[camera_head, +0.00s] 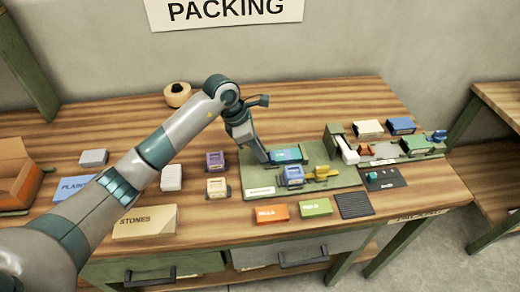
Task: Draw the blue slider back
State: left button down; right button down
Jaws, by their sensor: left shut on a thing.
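A teal-blue block (288,153), which looks like the blue slider, lies on the green board (345,180) in the middle of the table. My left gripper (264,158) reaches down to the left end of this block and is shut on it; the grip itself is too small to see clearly. A blue-and-white piece (293,175) stands just in front of the block, with a yellow piece (322,172) to its right. My right gripper is not in view.
A green fixture (335,136) with a white lever stands right of the board. Purple (215,161) and cream (217,188) pieces stand to its left. Orange (271,212) and green (316,206) labelled blocks lie in front. An orange bin (14,172) is at the far left.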

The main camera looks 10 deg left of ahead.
pick_arm(q)
jog(key=shift+s+a+b, duration=0.3)
jog(key=shift+a+b, duration=0.05)
jog(key=shift+a, duration=0.6)
jog(key=shift+s+a+b, duration=0.3)
jog(key=shift+a+b, duration=0.05)
jog(key=shift+a, duration=0.6)
jog(key=shift+d, duration=0.1)
jog(key=c, duration=1.7)
grip_release()
jog(key=shift+o, duration=0.3)
jog(key=shift+s+a, duration=0.1)
jog(key=shift+a, duration=0.15)
jog(key=shift+d+r, duration=0.1)
jog(key=shift+d, duration=0.05)
